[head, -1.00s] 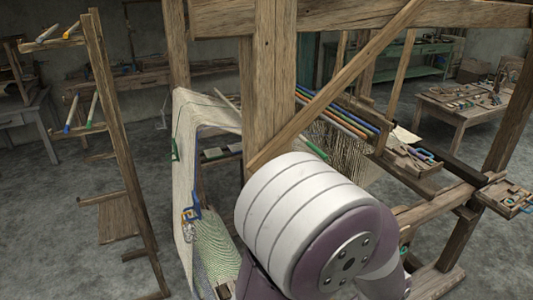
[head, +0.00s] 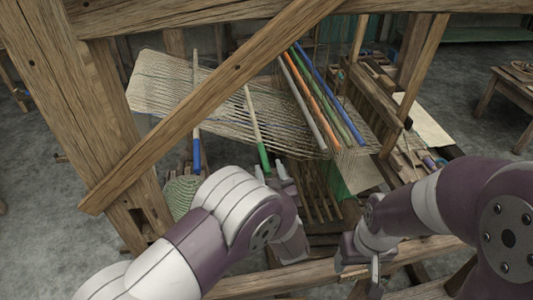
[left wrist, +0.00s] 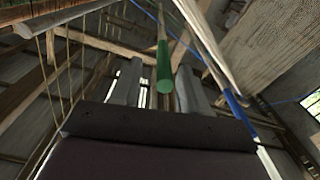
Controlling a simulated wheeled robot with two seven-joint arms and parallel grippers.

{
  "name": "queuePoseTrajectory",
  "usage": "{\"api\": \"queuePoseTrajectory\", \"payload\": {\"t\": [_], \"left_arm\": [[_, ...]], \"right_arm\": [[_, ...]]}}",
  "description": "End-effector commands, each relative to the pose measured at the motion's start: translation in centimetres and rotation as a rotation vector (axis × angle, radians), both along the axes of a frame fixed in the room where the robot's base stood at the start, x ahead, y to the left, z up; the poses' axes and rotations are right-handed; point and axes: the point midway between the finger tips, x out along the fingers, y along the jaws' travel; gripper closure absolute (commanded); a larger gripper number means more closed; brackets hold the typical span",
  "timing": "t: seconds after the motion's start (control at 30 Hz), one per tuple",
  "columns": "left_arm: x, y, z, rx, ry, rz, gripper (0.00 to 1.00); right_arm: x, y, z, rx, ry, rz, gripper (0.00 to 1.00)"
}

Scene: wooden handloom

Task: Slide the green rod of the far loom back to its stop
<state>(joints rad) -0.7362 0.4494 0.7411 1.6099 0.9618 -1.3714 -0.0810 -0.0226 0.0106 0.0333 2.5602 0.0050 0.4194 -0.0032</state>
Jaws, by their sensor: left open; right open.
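The green-ended rod (head: 255,128) has a pale shaft and lies across the loom's warp threads (head: 220,100), its green end towards me. My left gripper (head: 273,173) is open just at that green end. In the left wrist view the green end (left wrist: 164,68) shows between the two spread fingers (left wrist: 158,84), with a gap on each side; contact is not visible. My right gripper (head: 357,262) is open and empty, low at the right near the front beam. The rod's stop cannot be made out.
A blue-ended rod (head: 196,120) lies left of the green one. Several coloured rods (head: 318,95) lie to the right. A diagonal brace (head: 215,100) and thick post (head: 75,110) stand before the loom.

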Motion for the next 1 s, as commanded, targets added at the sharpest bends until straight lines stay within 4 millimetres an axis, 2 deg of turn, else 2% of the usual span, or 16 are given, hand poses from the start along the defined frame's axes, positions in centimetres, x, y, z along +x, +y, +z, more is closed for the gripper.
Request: {"api": "queuePoseTrajectory", "payload": {"t": [0.03,0.2,0.5,0.57,0.63,0.67,0.87,1.0], "left_arm": [[1.0,0.3,0.4,0.001,0.001,0.003,0.56],[3.2,0.7,0.1,0.001,0.001,0.001,0.56],[3.7,0.7,0.0,0.0,0.0,-0.001,0.56],[3.7,0.7,0.0,0.0,0.001,-0.001,0.72],[3.7,0.7,0.0,0.0,0.001,-0.001,0.95],[3.7,0.8,0.0,0.001,0.001,-0.001,1.0],[3.6,1.1,0.0,0.001,0.003,-0.001,1.0],[3.2,3.7,1.0,0.003,0.005,0.004,1.0]], "right_arm": [[0.0,0.0,0.8,0.0,0.0,0.0,0.37],[0.0,0.0,1.4,0.0,0.0,0.001,0.37],[0.0,0.0,1.4,0.0,0.0,0.0,0.37],[0.0,0.0,1.4,0.0,0.0,0.0,0.37],[0.0,0.0,1.4,0.0,0.0,0.0,0.37],[0.0,0.0,1.4,0.0,0.0,0.0,0.37],[0.0,0.0,1.5,0.0,0.0,0.0,0.37],[0.0,0.0,1.9,0.0,0.0,0.0,0.37]]}}
